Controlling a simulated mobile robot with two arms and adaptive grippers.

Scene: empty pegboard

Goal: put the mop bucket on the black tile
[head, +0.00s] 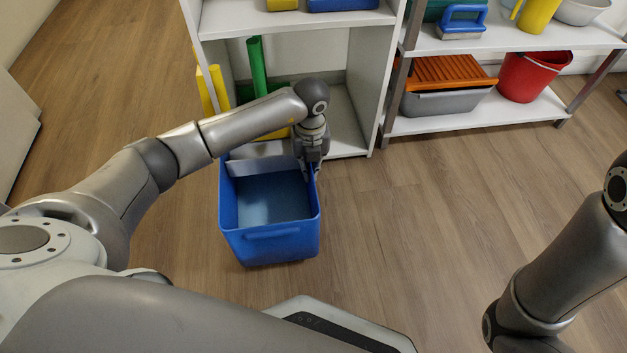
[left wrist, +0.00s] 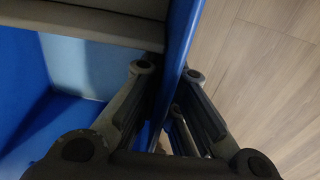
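The mop bucket (head: 270,246) is a blue, open-topped box with a grey part across its back end. It stands in front of the white shelf unit in the head view; whether its bottom touches the floor I cannot tell. My left gripper (head: 310,172) is at the bucket's back right rim. In the left wrist view, the fingers (left wrist: 168,72) close in from both sides on the bucket's blue side wall (left wrist: 182,35), one inside and one outside. My right arm shows at the right edge, but its gripper is out of view. I see no black tile.
The white shelf unit (head: 362,85) stands right behind the bucket, with green and yellow items inside. A second shelf (head: 470,118) at the right holds an orange and grey container (head: 447,85) and a red bucket (head: 530,75). The wood floor (head: 420,220) right of the bucket is clear.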

